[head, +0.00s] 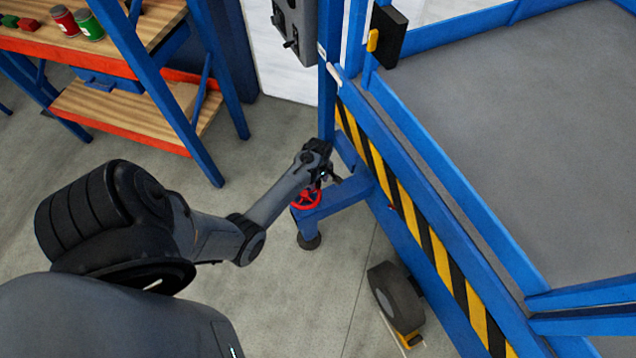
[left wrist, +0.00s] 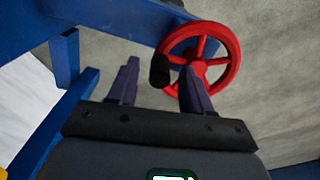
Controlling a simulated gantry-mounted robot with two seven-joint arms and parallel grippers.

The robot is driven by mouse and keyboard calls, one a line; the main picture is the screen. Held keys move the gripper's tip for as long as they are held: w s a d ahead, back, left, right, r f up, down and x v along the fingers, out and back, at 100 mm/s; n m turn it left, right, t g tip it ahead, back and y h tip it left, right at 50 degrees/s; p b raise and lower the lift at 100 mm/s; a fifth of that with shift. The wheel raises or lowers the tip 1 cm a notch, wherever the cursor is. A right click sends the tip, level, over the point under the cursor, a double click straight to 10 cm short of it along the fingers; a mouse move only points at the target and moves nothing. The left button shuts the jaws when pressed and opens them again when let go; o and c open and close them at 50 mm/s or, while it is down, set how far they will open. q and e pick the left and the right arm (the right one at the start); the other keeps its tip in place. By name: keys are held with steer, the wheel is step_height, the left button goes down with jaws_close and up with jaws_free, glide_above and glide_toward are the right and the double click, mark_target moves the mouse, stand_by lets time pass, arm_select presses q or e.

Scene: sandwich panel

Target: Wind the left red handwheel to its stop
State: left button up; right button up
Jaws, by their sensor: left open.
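The left red handwheel (head: 306,198) sits on top of a blue outrigger leg with a dark round foot, near the middle of the head view. In the left wrist view the red handwheel (left wrist: 232,64) shows its spokes and a black crank knob (left wrist: 159,71) on its left side. My left gripper (head: 326,174) is just above and beside the wheel in the head view. In the left wrist view its two fingers (left wrist: 160,82) are apart, with the black knob appearing between their tips. I cannot tell whether a finger touches the wheel. My right gripper is not in view.
A blue platform frame with a yellow-black striped beam (head: 432,238) stands to the right. A dark wheel (head: 396,297) is on the floor below it. A workbench (head: 150,22) with cans is at the upper left. Grey floor lies open between.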

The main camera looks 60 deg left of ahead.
arm_select(q)
steer(key=shift+f, duration=0.65)
steer(key=shift+c, duration=0.2)
jaws_close()
steer(key=shift+d+r, duration=0.1)
